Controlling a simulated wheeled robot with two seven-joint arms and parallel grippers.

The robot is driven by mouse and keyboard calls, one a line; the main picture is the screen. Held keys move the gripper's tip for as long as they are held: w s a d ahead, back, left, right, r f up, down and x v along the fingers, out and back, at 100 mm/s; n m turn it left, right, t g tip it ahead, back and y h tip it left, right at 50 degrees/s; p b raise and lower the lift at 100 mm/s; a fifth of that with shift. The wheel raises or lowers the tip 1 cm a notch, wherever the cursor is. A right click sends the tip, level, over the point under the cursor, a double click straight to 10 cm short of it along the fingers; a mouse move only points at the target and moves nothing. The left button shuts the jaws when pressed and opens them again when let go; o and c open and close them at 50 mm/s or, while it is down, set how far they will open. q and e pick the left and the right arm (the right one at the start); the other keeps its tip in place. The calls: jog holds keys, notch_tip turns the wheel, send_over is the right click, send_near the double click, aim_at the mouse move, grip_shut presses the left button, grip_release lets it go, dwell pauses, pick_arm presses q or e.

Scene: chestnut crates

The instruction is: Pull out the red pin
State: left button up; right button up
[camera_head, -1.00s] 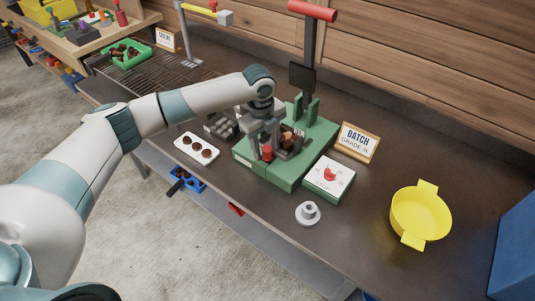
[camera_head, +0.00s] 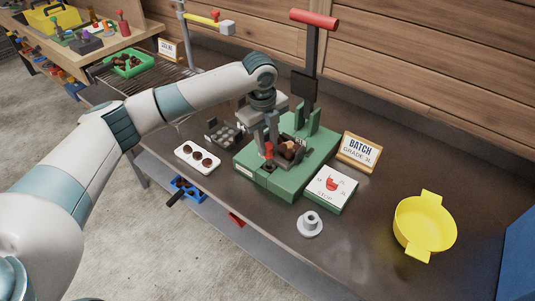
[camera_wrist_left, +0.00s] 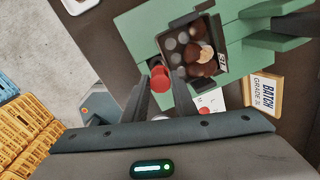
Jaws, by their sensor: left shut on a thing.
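The red pin (camera_head: 268,149) is between the fingers of my left gripper (camera_head: 268,154), above the front of the green press base (camera_head: 270,184). A dark hole shows in the base just below the pin, and the pin looks clear of it. In the left wrist view the red round head of the pin (camera_wrist_left: 159,79) sits between the two dark fingers (camera_wrist_left: 160,72). A dark tray with brown chestnuts (camera_wrist_left: 200,48) lies on the green base close by. The lower end of the pin is hard to make out. My right gripper is not in view.
The press has a tall lever with a red handle (camera_head: 314,19). A white chestnut tray (camera_head: 197,157) lies left of the base.

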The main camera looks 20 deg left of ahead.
pick_arm(q)
jog(key=shift+r+b, duration=0.45)
jog(key=shift+r, duration=2)
jog(key=shift+s, duration=0.1)
